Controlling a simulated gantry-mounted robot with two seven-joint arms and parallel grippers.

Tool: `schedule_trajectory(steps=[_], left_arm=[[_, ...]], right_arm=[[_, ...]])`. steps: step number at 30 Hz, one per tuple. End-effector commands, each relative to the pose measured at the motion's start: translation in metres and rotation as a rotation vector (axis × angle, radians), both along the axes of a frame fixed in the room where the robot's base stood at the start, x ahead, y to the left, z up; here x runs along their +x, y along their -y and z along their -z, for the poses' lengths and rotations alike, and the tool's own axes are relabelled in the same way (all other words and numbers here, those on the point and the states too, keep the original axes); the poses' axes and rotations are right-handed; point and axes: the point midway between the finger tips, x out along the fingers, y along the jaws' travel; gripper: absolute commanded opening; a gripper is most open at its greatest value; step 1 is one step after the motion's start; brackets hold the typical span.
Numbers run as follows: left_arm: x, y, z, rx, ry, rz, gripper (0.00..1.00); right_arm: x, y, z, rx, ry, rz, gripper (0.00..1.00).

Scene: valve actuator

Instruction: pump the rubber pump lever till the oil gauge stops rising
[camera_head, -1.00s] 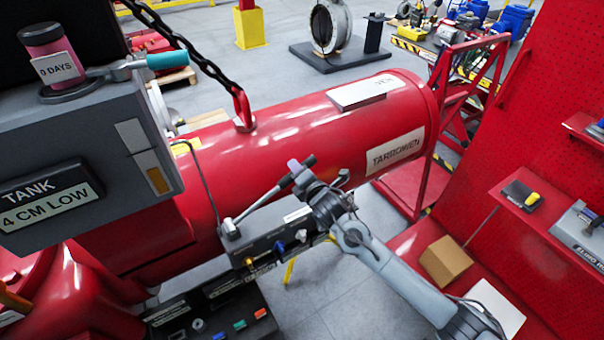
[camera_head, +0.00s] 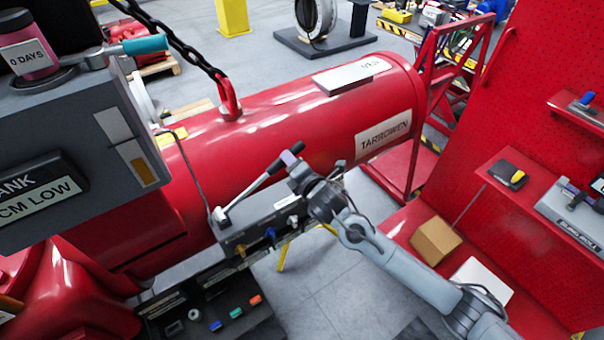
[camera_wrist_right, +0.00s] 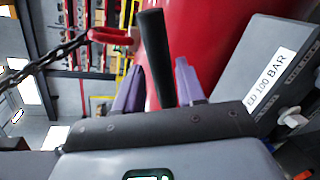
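The pump lever (camera_head: 256,179) is a rod with a black grip, slanting up to the right from a grey pump block (camera_head: 262,229). My right gripper (camera_head: 291,160) is at the lever's upper end. In the right wrist view, the black grip (camera_wrist_right: 157,55) stands between my two purple fingertips (camera_wrist_right: 158,85). The fingers are apart, with red showing between the left finger and the grip. A pale strip with an orange lower part (camera_head: 145,172), possibly the oil gauge, is on the grey box at left. My left gripper is out of view.
A red cylinder (camera_head: 290,118) lies behind the lever. A black chain (camera_head: 183,50) hangs to its red hook. A cardboard box (camera_head: 435,241) and red shelf stand at right.

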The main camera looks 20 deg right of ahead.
Motion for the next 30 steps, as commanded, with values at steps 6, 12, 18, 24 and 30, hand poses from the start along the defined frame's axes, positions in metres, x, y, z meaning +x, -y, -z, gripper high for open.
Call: schedule_trajectory(steps=[6, 12, 18, 24, 30], left_arm=[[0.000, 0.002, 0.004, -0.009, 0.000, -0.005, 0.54], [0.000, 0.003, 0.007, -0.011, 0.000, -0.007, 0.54], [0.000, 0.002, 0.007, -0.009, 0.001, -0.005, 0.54], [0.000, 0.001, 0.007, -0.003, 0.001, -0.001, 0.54], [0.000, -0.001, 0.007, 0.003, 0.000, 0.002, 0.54]], right_arm=[[-0.036, 0.003, -0.007, -0.001, 0.001, -0.002, 0.39], [-0.058, 0.005, -0.013, 0.000, 0.001, -0.002, 0.39], [-0.067, 0.005, -0.016, 0.002, 0.001, -0.001, 0.39], [-0.067, 0.006, -0.017, 0.002, 0.001, -0.001, 0.39], [-0.067, 0.005, -0.017, 0.001, 0.001, -0.002, 0.39]])
